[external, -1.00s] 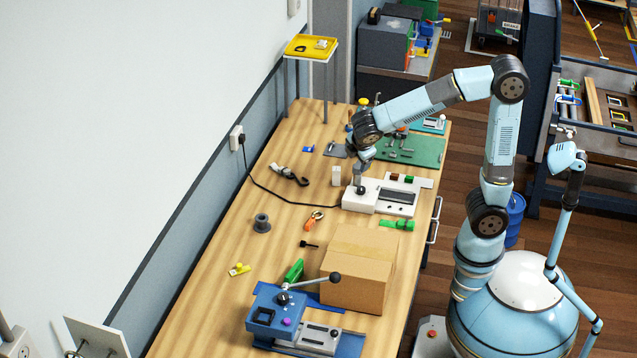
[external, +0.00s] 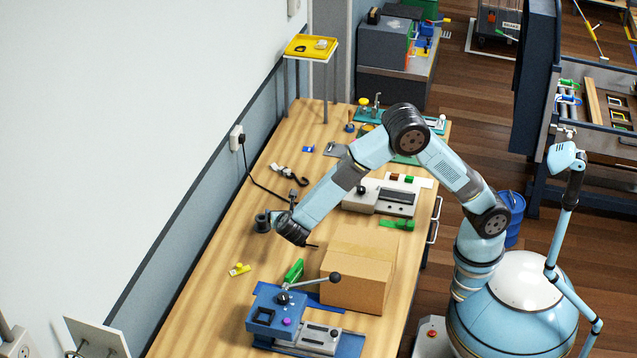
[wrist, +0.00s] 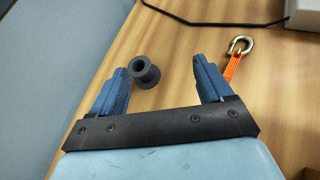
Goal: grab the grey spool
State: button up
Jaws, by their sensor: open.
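The grey spool (external: 261,223) stands on the wooden bench, left of my gripper (external: 281,208) in the external view. In the wrist view the dark grey spool (wrist: 145,72) shows between the two blue fingers, much closer to the left finger than to the right one. My gripper (wrist: 159,65) is open and empty, its fingers spread wide. The spool appears just beyond the left fingertip; I cannot tell whether they touch.
An orange strap with a metal hook (wrist: 235,58) lies to the right in the wrist view. A black cable (wrist: 200,22) crosses behind. A cardboard box (external: 358,270), a blue clamp device (external: 275,312) and a white device (external: 385,197) stand on the bench. A yellow piece (external: 239,269) lies nearby.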

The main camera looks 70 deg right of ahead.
aim_at(261, 219)
jog(key=a+f+n, duration=0.1)
jog(key=w+a+f+t, duration=0.1)
jog(key=f, duration=0.1)
jog(key=w+a+f+n, duration=0.1)
jog(key=a, duration=0.1)
jog(key=shift+w+f+n, duration=0.15)
jog(key=shift+f+n, duration=0.05)
jog(key=shift+n, duration=0.1)
jog(key=x, duration=1.3)
jog(key=shift+w+d+r, duration=0.2)
jog(key=shift+w+d, duration=0.05)
jog(key=shift+w, duration=0.25)
jog(key=shift+c, duration=0.3)
jog(key=c, duration=1)
jog(key=shift+o, duration=0.2)
jog(key=shift+r, duration=0.15)
